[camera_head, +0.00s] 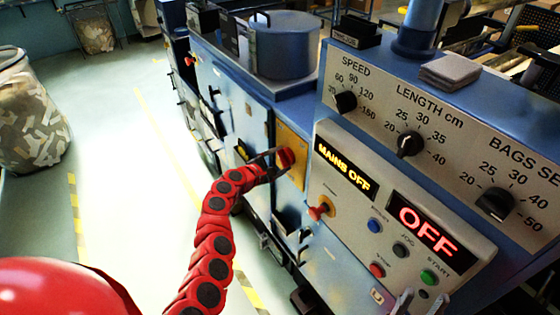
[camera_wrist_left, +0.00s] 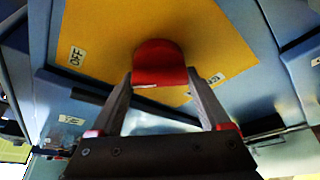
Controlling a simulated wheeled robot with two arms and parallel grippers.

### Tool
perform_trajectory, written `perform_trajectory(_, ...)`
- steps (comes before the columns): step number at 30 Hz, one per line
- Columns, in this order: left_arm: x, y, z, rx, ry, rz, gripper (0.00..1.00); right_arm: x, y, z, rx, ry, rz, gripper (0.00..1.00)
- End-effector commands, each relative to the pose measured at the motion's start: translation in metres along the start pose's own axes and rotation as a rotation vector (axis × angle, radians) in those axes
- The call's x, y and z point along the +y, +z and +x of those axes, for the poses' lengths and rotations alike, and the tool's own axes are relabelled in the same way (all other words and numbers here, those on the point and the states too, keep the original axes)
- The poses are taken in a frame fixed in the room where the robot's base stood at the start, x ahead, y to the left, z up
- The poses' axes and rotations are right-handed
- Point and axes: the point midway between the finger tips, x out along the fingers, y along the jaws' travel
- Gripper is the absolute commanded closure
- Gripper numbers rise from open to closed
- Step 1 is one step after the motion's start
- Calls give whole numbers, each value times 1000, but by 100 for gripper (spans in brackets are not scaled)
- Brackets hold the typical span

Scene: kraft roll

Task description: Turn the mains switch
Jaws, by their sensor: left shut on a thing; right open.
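The mains switch is a red knob (camera_head: 286,157) on a yellow plate (camera_head: 297,174) on the side of the blue machine. My left gripper (camera_head: 277,160) has reached the knob and is shut on it. In the left wrist view the knob (camera_wrist_left: 158,60) sits between the two fingertips (camera_wrist_left: 160,82). An OFF label (camera_wrist_left: 76,57) is on the plate to the left, and another small label (camera_wrist_left: 217,78) is to the right. The display (camera_head: 344,168) reads MAINS OFF. My right gripper (camera_head: 421,302) shows only its fingertips, apart, at the bottom edge.
The control panel has three black dials, a red OFF display (camera_head: 430,227), a red stop knob (camera_head: 321,209) and several coloured buttons. A blue cylinder (camera_head: 285,40) stands on the machine. The floor between is clear.

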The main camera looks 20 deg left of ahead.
Motion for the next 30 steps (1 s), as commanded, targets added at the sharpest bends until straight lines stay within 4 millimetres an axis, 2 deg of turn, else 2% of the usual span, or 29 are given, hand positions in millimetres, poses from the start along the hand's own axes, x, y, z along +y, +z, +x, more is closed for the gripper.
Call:
perform_trajectory(5,-5,-2,2,-2,27,61,76,-1,3,-19,0,0,0,46)
perform_trajectory(11,-6,-5,3,-1,85,195,76,-3,9,-52,0,0,0,46)
perform_trajectory(20,-9,-7,4,-1,193,458,75,-6,21,-122,0,0,0,46)
perform_trajectory(30,-9,-8,4,-1,317,760,75,-10,36,-210,0,0,0,46)
